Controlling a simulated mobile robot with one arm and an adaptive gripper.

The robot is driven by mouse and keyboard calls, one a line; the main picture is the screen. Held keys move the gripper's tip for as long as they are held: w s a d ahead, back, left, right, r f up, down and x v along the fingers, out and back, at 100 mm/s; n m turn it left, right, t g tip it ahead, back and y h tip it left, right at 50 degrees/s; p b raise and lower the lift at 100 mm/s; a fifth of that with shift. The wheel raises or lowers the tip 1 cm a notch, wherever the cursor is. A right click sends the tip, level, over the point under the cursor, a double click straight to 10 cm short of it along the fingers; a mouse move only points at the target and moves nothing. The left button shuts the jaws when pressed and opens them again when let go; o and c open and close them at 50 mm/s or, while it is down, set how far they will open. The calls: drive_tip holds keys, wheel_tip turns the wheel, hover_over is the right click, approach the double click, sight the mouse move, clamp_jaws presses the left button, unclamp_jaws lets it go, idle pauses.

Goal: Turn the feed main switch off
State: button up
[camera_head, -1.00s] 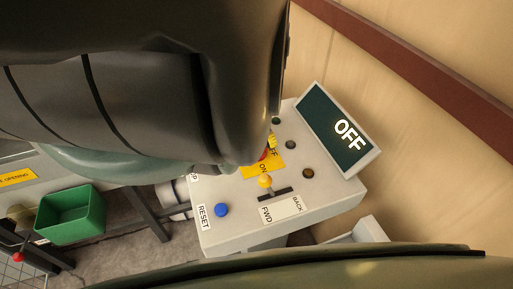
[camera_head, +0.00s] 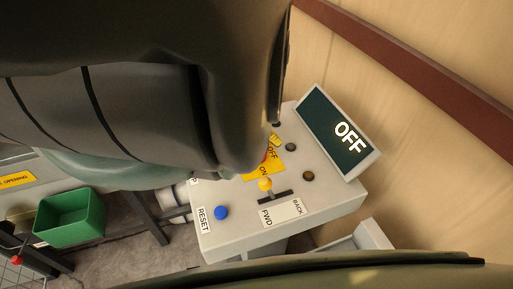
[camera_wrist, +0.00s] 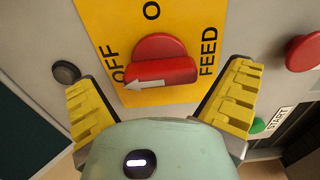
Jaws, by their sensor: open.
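The feed main switch (camera_wrist: 160,62) is a red rotary knob on a yellow plate (camera_wrist: 115,20) marked OFF, O and FEED in the wrist view. The white arrow on its handle points left, towards the word OFF. My gripper (camera_wrist: 162,84) is open, with one yellow finger on each side below the knob; I cannot tell whether either touches it. In the head view my arm hides most of the switch, and only part of the yellow plate (camera_head: 262,170) shows. The display (camera_head: 335,132) on the console reads OFF.
The grey console (camera_head: 235,235) also carries a yellow-knobbed FWD/BACK lever (camera_head: 265,184), a blue RESET button (camera_head: 222,213) and dark buttons. A red button (camera_wrist: 303,52) and a green START button (camera_wrist: 258,125) lie right of my gripper. A green bin (camera_head: 70,218) stands at left.

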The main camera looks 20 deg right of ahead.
sight(256, 147)
drive_tip(key=shift+r, duration=0.15)
wheel_tip(256, 147, up, 2)
drive_tip(key=shift+r, duration=0.15)
drive_tip(key=shift+w+r, duration=0.2)
drive_tip(key=shift+r, duration=0.55)
drive_tip(key=shift+s+d+r, duration=0.1)
drive_tip(key=shift+s+r, duration=0.15)
drive_tip(key=shift+r, duration=0.25)
drive_tip(key=shift+w+r, duration=0.25)
drive_tip(key=shift+r, duration=0.45)
drive_tip(key=shift+s+r, duration=0.2)
drive_tip(key=shift+r, duration=0.25)
drive_tip(key=shift+r, duration=0.1)
